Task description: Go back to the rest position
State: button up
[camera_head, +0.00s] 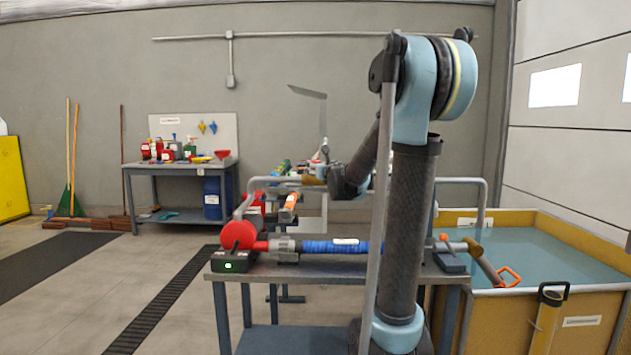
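My arm rises in front of the bench and bends down at its top elbow, with its dark wrist (347,182) ending over the bench. My gripper's fingers cannot be made out; they are small or hidden around the wrist. The pump assembly lies along the metal bench (262,272). It has a red round part (238,236) at the left, a blue ribbed hose (335,247) in the middle and a bent metal bar (252,190) above. A brown piece (313,181) sits on the bar beside my wrist. My column hides part of the assembly.
A yellow tank of water (545,255) stands at the right, with an orange handle (510,276) at its near left. A dark box with a green light (231,262) sits at the bench's left end. A tool table (178,168) stands behind.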

jog(key=s+d+f+m+g+h, duration=0.2)
jog(key=s+d+f+m+h, duration=0.2)
jog(key=s+d+m+h, duration=0.75)
jog(key=s+d+f+m+g+y, duration=0.25)
jog(key=s+f+m, duration=0.25)
jog(key=s+m, duration=0.25)
jog(key=s+d+f+m+g+y, duration=0.1)
jog(key=s+d+f+m+g, duration=0.1)
jog(key=s+f+m+g, duration=0.35)
jog(key=s+a+f+m+g+y, duration=0.2)
jog(key=s+a+f+m, duration=0.2)
jog(key=s, duration=0.8)
jog(key=s+a+f+m+g+y, duration=0.3)
jog(key=s+a+f+m, duration=0.2)
jog(key=s+f+m, duration=0.3)
jog(key=s+f, duration=0.4)
jog(key=f, duration=0.1)
jog(key=shift+s+a+m+y, duration=0.15)
jog(key=shift+a+m+y, duration=0.05)
jog(key=shift+m+y, duration=0.15)
jog(key=shift+w+f+g, duration=0.15)
jog(key=shift+w+g, duration=0.15)
jog(key=shift+w, duration=0.2)
